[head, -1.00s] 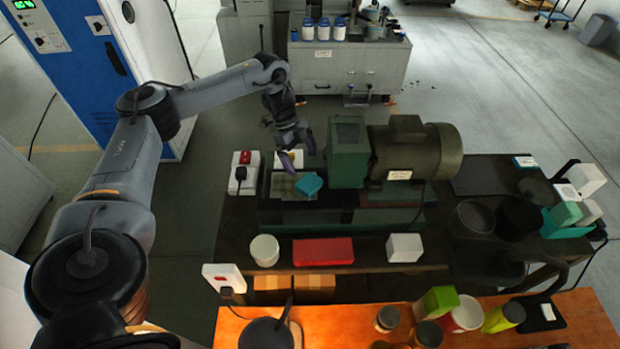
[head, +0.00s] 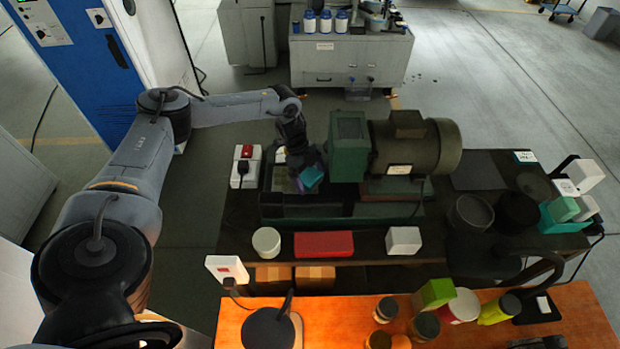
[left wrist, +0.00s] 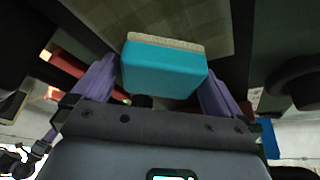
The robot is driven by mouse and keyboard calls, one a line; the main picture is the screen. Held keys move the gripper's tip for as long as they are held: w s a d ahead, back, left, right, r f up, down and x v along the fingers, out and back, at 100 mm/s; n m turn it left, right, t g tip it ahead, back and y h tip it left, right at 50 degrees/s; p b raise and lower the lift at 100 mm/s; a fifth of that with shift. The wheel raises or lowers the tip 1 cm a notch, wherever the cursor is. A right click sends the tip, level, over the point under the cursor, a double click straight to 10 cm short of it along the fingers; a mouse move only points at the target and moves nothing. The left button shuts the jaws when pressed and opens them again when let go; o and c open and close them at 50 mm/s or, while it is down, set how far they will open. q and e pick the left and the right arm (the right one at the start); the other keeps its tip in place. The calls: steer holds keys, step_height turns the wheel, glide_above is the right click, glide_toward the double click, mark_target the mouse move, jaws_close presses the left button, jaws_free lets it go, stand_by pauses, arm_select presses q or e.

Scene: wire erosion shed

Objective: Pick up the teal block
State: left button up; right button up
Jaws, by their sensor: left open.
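The teal block (head: 311,177) rests on the pale plate of the green machine, left of its upright housing. In the left wrist view the teal block (left wrist: 165,68) shows a pale layer along one edge and sits between the two purple fingers. My left gripper (head: 306,179) is open, with its fingers on either side of the block. The left gripper (left wrist: 158,98) also shows in the wrist view; I cannot tell whether the fingers touch the block. My right gripper is not in view.
The green housing (head: 348,145) and dark motor (head: 417,145) stand close right of the block. A white switch box (head: 245,167) is to the left. A red box (head: 323,244), white cup (head: 266,241) and white cube (head: 403,240) line the front of the bench.

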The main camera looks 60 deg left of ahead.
arm_select(q)
steer(key=c, duration=1)
steer(key=shift+r, duration=0.15)
steer(key=shift+r, duration=0.8)
step_height(320, 180, up, 12)
steer(key=f, duration=0.1)
step_height(320, 180, up, 15)
steer(key=p, duration=1.2)
glide_above(310, 175)
steer(key=shift+d+r, duration=0.1)
